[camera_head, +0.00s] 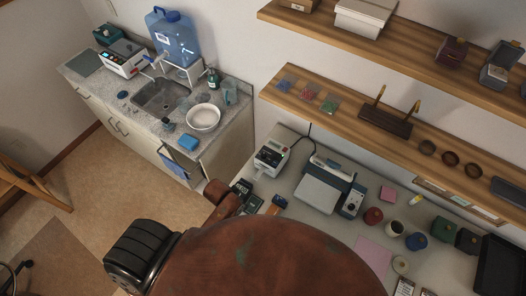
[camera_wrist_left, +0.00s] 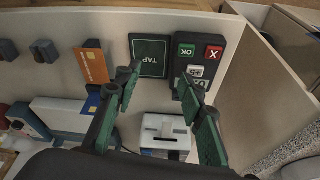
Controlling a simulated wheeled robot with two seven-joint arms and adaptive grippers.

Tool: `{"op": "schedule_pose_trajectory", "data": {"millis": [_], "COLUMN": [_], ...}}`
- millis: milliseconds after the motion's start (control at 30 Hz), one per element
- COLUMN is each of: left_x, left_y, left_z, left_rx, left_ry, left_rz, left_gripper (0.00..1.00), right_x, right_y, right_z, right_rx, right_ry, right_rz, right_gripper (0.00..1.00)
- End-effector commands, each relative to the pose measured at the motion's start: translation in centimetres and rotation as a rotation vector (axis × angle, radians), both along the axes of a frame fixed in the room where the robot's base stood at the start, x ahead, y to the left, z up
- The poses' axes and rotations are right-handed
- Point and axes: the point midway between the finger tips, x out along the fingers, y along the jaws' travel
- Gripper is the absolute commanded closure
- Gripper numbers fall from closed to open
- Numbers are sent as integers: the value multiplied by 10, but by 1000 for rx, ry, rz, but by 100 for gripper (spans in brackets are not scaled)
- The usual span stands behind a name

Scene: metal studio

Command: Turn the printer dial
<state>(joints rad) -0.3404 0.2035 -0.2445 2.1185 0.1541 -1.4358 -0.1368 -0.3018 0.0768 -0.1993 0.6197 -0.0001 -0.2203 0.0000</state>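A light grey and blue machine (camera_head: 322,188), which looks like the printer, stands on the right-hand counter. A small round dial (camera_head: 351,207) sits on the blue-grey unit at its right end. In the left wrist view the machine (camera_wrist_left: 72,112) lies at the lower left, and its dial end is near the left edge, small and unclear. My left gripper (camera_wrist_left: 158,82) is open with nothing between its dark green fingers, to the right of the machine in that view. In the head view it is hidden behind my brown arm. My right gripper is not in view.
A white device (camera_head: 271,155) stands left of the machine. A keypad terminal (camera_wrist_left: 200,60), a dark TAP pad (camera_wrist_left: 150,55) and an orange card (camera_wrist_left: 95,66) lie close to my left fingers. A red jar (camera_head: 373,215) and pink notes (camera_head: 388,194) are right of the machine. A wooden shelf (camera_head: 350,112) overhangs the counter.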

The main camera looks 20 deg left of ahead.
Motion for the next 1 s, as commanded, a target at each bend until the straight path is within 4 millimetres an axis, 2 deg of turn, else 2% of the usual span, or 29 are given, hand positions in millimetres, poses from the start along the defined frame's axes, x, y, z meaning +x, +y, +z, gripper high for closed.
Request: {"op": "schedule_pose_trajectory", "data": {"millis": [267,400,533,667,800,1000], "left_x": [54,91,128,166,206,248], "left_y": [-43,-64,-72,-64,-42,-7], "left_z": [-4,-3,2,13,36,71], "left_rx": [-5,17,58,114,175,233], "left_ry": [7,21,52,93,139,190], "left_rz": [-274,-475,-680,-853,-993,-1097], "left_gripper": [63,63,63,63,63,63], "right_x": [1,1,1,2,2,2], "right_y": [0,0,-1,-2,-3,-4], "right_z": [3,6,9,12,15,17], "right_rx": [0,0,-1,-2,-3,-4], "right_ry": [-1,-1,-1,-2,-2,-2], "right_rz": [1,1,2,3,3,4], "right_gripper": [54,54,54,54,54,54]}}
